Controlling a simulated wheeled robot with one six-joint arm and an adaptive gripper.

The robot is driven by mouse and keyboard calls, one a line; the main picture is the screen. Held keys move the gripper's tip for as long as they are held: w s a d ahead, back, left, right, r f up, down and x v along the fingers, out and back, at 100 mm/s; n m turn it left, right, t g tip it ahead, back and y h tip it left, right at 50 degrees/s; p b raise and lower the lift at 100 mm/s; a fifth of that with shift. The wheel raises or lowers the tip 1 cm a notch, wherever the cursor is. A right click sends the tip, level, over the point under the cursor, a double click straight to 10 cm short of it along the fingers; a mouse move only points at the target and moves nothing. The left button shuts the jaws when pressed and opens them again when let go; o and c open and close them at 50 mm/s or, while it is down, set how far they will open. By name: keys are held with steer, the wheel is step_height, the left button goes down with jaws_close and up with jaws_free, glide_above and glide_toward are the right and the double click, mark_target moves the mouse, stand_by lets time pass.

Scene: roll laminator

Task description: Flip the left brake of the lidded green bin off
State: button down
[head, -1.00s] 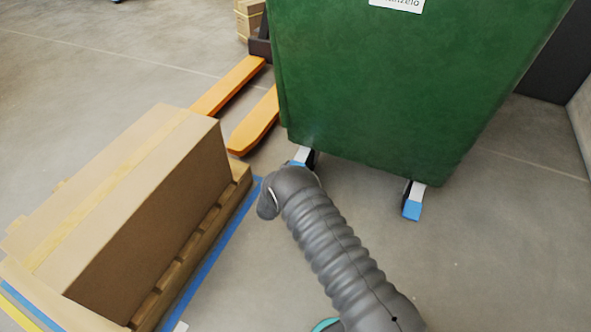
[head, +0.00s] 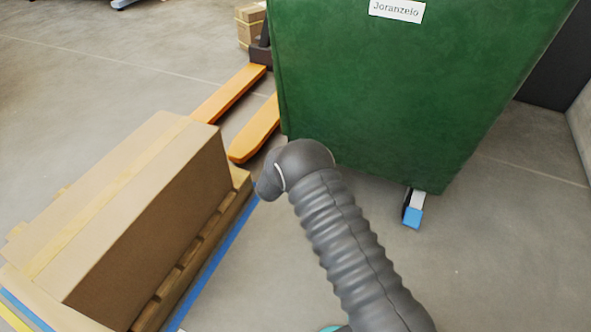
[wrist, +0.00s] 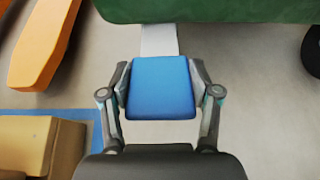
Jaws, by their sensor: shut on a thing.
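The green bin (head: 390,90) stands at the upper middle of the head view, with a white label reading "Joranzelo". Its lower edge (wrist: 220,10) crosses the top of the wrist view. The left brake (wrist: 161,88) is a blue pedal on a pale bracket in the wrist view. My gripper (wrist: 161,86) is shut on this pedal, one finger against each side. In the head view my arm hides the left brake and the gripper fingers. The right brake (head: 413,217), also blue, shows under the bin's right corner.
A large cardboard box (head: 150,215) on a wooden pallet (head: 205,245) stands to the left, edged by blue floor tape. Orange pallet-jack forks (head: 228,95) lie behind it, left of the bin. The floor at the right is clear.

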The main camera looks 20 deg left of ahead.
steer(key=shift+w+r, duration=0.2)
steer(key=shift+r, duration=0.1)
steer(key=shift+c, duration=1.2)
jaws_free()
steer(key=shift+d, duration=0.1)
steer(key=shift+s+f, duration=0.1)
steer(key=shift+s, duration=0.05)
steer(key=shift+s, duration=0.15)
steer(key=v, duration=1.1)
steer(key=shift+s, duration=0.3)
